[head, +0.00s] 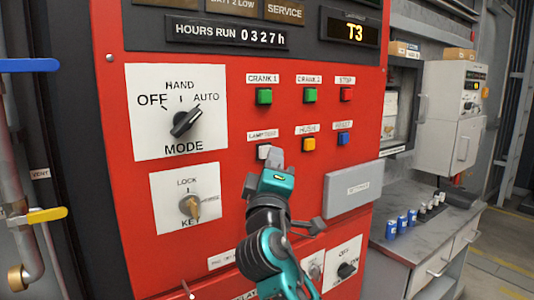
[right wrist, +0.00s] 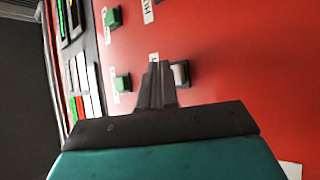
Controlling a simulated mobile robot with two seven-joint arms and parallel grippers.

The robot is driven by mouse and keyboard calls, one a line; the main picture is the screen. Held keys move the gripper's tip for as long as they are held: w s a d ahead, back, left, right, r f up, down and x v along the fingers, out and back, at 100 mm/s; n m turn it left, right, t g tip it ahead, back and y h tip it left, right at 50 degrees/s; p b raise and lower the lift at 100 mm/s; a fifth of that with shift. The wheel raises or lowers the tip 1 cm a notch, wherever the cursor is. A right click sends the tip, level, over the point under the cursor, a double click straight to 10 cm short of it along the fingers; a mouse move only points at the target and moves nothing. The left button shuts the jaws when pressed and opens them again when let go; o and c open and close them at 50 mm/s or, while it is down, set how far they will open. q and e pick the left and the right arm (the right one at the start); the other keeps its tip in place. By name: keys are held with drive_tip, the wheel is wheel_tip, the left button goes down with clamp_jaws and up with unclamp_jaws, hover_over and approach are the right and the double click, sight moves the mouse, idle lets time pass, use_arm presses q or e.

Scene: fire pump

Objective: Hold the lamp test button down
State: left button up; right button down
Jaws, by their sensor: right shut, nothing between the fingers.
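The lamp test button (head: 264,151) is a small white square button on the red panel, under a label reading LAMP TEST. My right gripper (head: 275,158) is in front of the panel just below and right of it, covering part of that area. In the right wrist view the shut, empty fingers (right wrist: 158,70) point at the panel, with the white button (right wrist: 181,74) right beside their tips, partly behind them. I cannot tell whether the tips touch the button. My left gripper is not in view.
Nearby are green buttons (head: 264,96), a yellow button (head: 309,144) and a blue button (head: 344,139). The mode knob (head: 186,123) and key switch (head: 190,206) are to the left. A grey box (head: 353,187) juts out at right. A display (head: 350,32) reads T3.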

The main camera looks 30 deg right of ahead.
drive_tip(key=shift+w, duration=0.45)
idle(2.3)
drive_tip(key=shift+s, duration=0.15)
idle(0.5)
drive_tip(key=shift+s, duration=0.75)
drive_tip(key=shift+s+d+p, duration=0.15)
drive_tip(key=shift+s+p, duration=0.05)
drive_tip(key=shift+s, duration=1.1)
drive_tip(key=shift+s+d+p, duration=0.1)
drive_tip(key=shift+s+p, duration=0.05)
drive_tip(key=shift+s, duration=1.1)
drive_tip(key=shift+w+f, duration=0.1)
